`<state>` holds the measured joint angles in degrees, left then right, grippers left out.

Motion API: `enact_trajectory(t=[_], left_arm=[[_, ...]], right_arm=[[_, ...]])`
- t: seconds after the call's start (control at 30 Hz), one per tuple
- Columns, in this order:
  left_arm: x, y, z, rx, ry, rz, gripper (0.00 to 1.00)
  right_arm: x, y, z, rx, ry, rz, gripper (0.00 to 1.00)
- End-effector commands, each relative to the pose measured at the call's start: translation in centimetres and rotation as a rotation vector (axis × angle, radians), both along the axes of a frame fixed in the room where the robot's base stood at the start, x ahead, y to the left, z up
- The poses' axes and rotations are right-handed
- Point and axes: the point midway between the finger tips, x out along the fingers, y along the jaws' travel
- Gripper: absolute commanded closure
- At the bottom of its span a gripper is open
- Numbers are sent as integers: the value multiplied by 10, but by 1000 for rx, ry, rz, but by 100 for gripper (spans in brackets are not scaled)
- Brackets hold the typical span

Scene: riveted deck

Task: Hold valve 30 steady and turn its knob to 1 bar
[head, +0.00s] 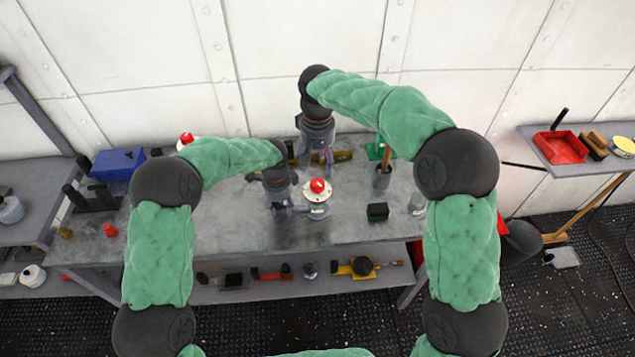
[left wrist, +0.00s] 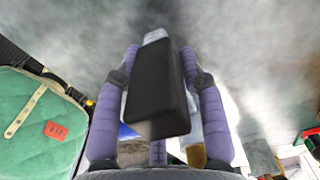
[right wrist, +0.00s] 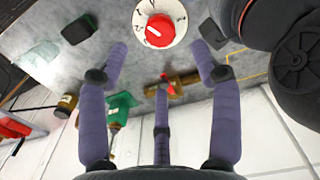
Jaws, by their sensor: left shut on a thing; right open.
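A valve with a red knob (head: 318,185) on a white dial stands near the middle of the grey bench (head: 345,232). The right wrist view shows the red knob (right wrist: 159,30) with a white mark on it; the dial's numbers are too small to read. My left gripper (head: 284,209) is low, at the valve's left. In the left wrist view it (left wrist: 160,85) is shut on a black block-shaped handle (left wrist: 155,95) with a grey metal end; its join to the valve is not clear. My right gripper (head: 320,160) is open and empty, behind the valve; its fingers (right wrist: 161,55) are apart from the knob.
Another red knob (head: 187,138) is at the back left, partly behind my left arm. A brass fitting (right wrist: 185,82) lies behind the valve. A dark block (head: 377,211), a cup (head: 383,178) and a clear glass (head: 416,203) stand to the right. A blue box (head: 118,163) is far left.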

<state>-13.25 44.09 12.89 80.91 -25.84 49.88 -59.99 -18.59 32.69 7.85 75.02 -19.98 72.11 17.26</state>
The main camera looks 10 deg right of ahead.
Motion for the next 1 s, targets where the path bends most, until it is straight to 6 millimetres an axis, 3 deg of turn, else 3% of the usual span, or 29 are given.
enact_trajectory(t=[0.3,0.5,0.93,1.0], left_arm=[[-2,0,-3,2,5,-2,100],[-2,0,-3,1,5,-2,100],[-2,0,-3,1,5,-2,100],[-2,0,-3,1,5,-2,100]], right_arm=[[-1,0,-60,-2,4,1,36],[0,0,-84,0,3,1,36],[0,0,-93,0,1,1,36],[0,0,-93,0,1,1,53]])
